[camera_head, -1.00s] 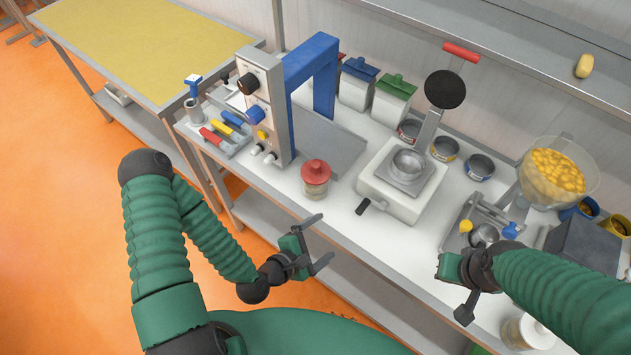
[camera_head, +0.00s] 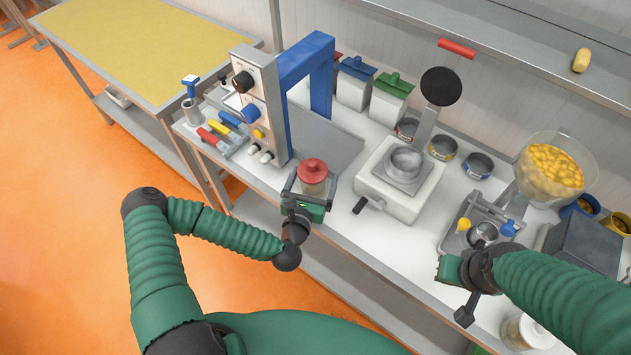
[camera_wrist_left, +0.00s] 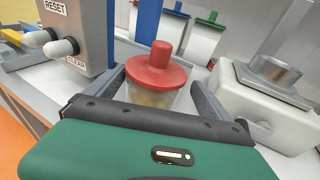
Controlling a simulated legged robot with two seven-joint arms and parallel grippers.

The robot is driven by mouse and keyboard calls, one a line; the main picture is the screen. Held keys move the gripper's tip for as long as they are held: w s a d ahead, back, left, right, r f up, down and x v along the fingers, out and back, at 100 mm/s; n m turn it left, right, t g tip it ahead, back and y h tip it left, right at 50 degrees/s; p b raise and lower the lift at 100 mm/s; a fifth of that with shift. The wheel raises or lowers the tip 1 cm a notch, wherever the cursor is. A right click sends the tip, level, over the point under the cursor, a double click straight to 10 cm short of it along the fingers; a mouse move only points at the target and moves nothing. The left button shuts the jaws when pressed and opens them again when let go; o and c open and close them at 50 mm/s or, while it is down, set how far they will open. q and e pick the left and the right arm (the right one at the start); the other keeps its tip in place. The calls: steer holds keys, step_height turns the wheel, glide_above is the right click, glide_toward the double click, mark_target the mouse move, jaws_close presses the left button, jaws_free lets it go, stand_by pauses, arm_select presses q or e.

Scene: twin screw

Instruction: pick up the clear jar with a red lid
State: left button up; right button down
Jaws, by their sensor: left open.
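The clear jar with a red lid (camera_head: 313,175) stands upright on the white counter near its front edge. My left gripper (camera_head: 311,186) is open, with one finger on each side of the jar. In the left wrist view the red lid (camera_wrist_left: 157,70) rises above the gripper body between the two fingers (camera_wrist_left: 155,93), and the lower part of the jar is hidden. I cannot tell whether either finger touches the jar. My right gripper (camera_head: 455,290) hangs near the counter's front edge at the right; its fingers are not clear to see.
The control box with knobs (camera_head: 262,105) stands close on the left of the jar. A white machine with a black handle (camera_head: 405,190) is close on the right. Another clear jar (camera_head: 525,330) stands at the front right. Red, yellow and blue handled tools (camera_head: 222,133) lie at the left.

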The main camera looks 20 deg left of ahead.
arm_select(q)
steer(key=w, duration=0.3)
steer(key=w+a, duration=0.1)
steer(key=shift+w+a+f+p, duration=0.1)
steer(key=shift+w+f+p, duration=0.15)
steer(key=shift+f+p, duration=0.1)
steer(key=shift+w+a+f, duration=0.15)
steer(key=shift+w+a, duration=0.05)
steer(key=shift+a, duration=0.05)
steer(key=shift+s+d, duration=0.1)
steer(key=shift+d, duration=0.35)
steer(key=c, duration=1.5)
steer(key=shift+a, duration=0.25)
steer(key=shift+c, duration=0.7)
